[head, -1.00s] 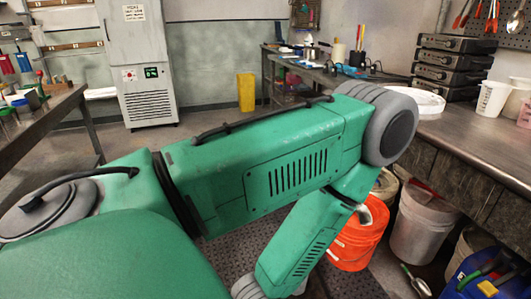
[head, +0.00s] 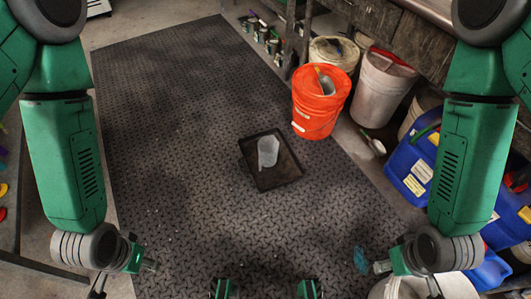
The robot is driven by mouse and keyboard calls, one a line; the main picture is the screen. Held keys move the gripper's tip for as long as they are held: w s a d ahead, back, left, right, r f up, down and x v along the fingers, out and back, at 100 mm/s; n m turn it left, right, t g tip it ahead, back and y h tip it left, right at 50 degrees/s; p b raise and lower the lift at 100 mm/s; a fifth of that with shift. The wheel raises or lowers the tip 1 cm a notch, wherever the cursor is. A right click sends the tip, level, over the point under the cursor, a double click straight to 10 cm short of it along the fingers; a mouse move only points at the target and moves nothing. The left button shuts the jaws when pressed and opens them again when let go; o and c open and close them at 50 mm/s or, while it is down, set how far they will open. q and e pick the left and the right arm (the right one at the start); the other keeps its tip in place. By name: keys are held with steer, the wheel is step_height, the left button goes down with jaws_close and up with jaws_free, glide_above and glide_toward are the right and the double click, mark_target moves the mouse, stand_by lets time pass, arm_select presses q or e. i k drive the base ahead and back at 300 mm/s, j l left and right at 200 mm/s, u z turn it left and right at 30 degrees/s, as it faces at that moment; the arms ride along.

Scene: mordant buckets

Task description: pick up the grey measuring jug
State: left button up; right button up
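The grey measuring jug (head: 268,151) is small and pale. It stands on a shallow black tray (head: 283,177) on the dark floor mat, near the middle of the head view.
An orange bucket (head: 316,112) with a scoop in it stands just behind the tray. White buckets (head: 379,92) and blue jerrycans (head: 408,165) line the right side under a bench. A white bucket (head: 455,287) is by my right arm. The textured mat (head: 175,140) is clear on the left.

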mark_target(268, 145)
steer(key=i+j+z, duration=0.1)
steer(key=z, duration=1.2)
steer(key=j+z, duration=0.4)
steer(key=j, duration=0.3)
steer(key=j+z, duration=0.4)
steer(key=j, duration=0.3)
steer(key=k+j+z, duration=0.1)
steer(key=j+z, duration=0.25)
steer(key=j, duration=0.35)
steer(key=k+j, duration=0.1)
steer(key=j, duration=0.65)
steer(key=k+z, duration=0.05)
